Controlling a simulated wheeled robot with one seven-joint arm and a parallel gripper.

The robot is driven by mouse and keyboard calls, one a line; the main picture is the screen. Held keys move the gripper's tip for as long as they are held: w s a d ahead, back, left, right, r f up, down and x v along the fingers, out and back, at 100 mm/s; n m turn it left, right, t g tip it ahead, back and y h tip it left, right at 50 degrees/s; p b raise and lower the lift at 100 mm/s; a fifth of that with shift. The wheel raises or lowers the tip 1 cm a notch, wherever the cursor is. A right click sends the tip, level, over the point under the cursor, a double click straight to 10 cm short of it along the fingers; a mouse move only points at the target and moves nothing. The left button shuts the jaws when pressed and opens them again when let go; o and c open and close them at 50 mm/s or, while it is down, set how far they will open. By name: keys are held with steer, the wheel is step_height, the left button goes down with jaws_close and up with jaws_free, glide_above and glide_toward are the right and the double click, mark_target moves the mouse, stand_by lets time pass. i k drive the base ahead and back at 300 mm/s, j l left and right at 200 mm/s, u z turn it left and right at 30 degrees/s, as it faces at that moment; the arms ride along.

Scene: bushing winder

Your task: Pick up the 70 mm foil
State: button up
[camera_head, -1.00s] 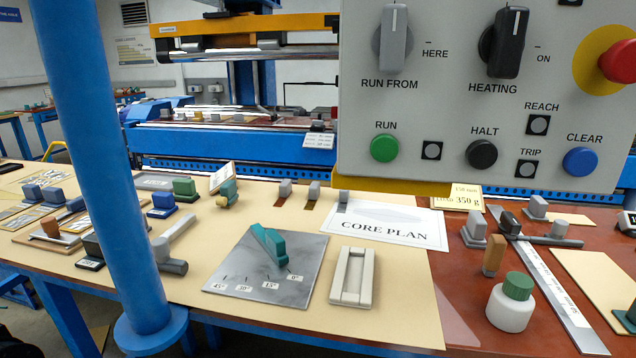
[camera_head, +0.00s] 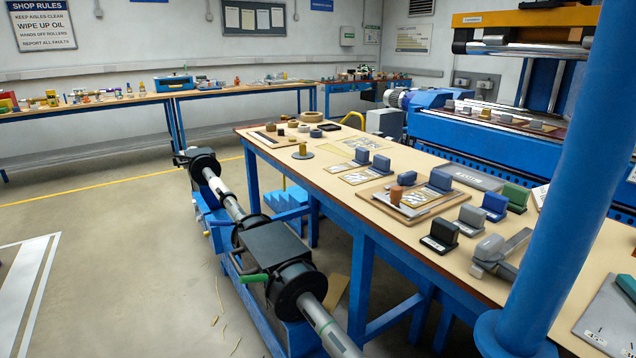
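No readable label shows which item is the 70 mm foil. Patterned flat sheets with dark blue blocks on them lie on the bench: one sheet (camera_head: 358,177) near the middle, another (camera_head: 338,167) just behind it, and one (camera_head: 415,196) on a wooden board. A grey sheet (camera_head: 467,177) with faint lettering lies farther right. Black (camera_head: 440,237), grey (camera_head: 470,219), blue (camera_head: 494,206) and green (camera_head: 515,197) blocks stand in a row near the right. My gripper is not in view.
A blue post (camera_head: 560,190) rises at the right and hides part of the bench (camera_head: 395,232). A long shaft on a blue stand (camera_head: 283,270) stands before the bench's left side. Tape rolls (camera_head: 311,117) lie at the far end. The floor at left is open.

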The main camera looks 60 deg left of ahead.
mark_target(439, 185)
steer(key=u, duration=1.45)
steer(key=i+j+z, duration=0.15)
steer(key=j, duration=0.3)
steer(key=i, duration=0.15)
